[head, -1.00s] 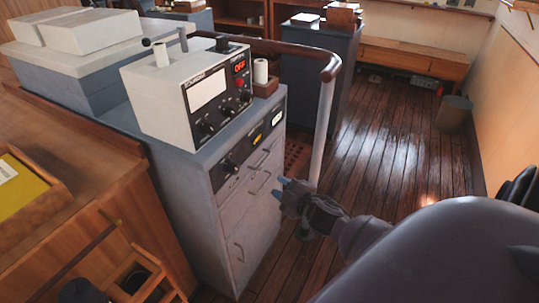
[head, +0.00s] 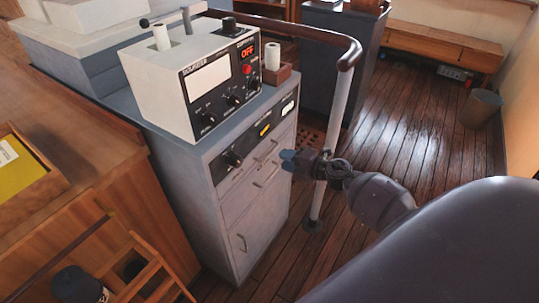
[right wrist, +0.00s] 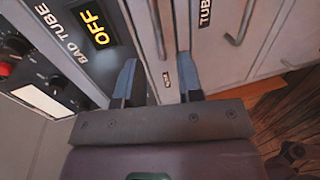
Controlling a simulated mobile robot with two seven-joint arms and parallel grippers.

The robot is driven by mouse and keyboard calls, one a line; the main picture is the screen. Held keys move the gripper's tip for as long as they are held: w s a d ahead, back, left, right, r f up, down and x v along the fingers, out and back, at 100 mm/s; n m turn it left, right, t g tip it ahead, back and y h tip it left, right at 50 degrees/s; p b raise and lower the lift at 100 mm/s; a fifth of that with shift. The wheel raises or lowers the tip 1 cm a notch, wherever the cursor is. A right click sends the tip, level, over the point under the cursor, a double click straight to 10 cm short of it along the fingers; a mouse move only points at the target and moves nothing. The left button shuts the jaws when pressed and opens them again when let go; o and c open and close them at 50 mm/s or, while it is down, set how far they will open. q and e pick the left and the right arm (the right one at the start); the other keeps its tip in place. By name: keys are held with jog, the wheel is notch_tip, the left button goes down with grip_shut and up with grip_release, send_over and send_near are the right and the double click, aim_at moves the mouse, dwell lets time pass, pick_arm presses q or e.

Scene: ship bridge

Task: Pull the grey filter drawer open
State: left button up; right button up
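My right gripper (head: 287,160) is at the right of the drawer fronts. My left gripper is not in view.
A white instrument box (head: 195,90) with a red OFF display stands on the cabinet. A handrail with a pale post (head: 335,130) rises close behind my right gripper. A wooden rack (head: 150,265) is at lower left.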

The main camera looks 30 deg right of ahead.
aim_at(270, 155)
jog(key=x, duration=0.6)
jog(key=shift+w+a+f+b, duration=0.1)
jog(key=shift+w+b, duration=0.25)
grip_shut()
